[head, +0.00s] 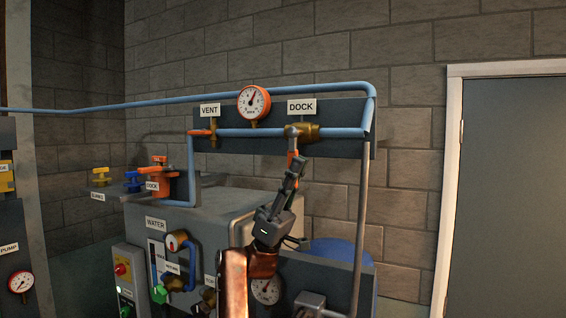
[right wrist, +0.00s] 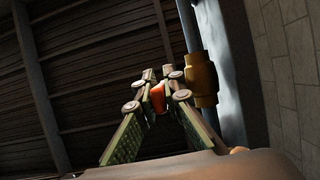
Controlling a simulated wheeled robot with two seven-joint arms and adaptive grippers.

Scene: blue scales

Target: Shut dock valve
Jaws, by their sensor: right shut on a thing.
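The dock valve (head: 308,131) is a brass body on the blue pipe under the DOCK label (head: 301,106). Its orange handle (head: 292,150) hangs down from the valve, roughly at right angles to the pipe. My right gripper (head: 293,164) reaches up from below and is shut on the handle. In the right wrist view, the fingers (right wrist: 158,92) close around the orange-red handle (right wrist: 186,98), with the brass valve body (right wrist: 201,80) just to the right. The fingers hide part of the handle. My left gripper is not in view.
A vent valve (head: 213,133) with an orange handle sits left on the same pipe, under the VENT label (head: 210,110). A red-rimmed gauge (head: 254,102) stands between them. A grey upright post (head: 361,240) is right of my arm. A grey door (head: 505,190) is farther right.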

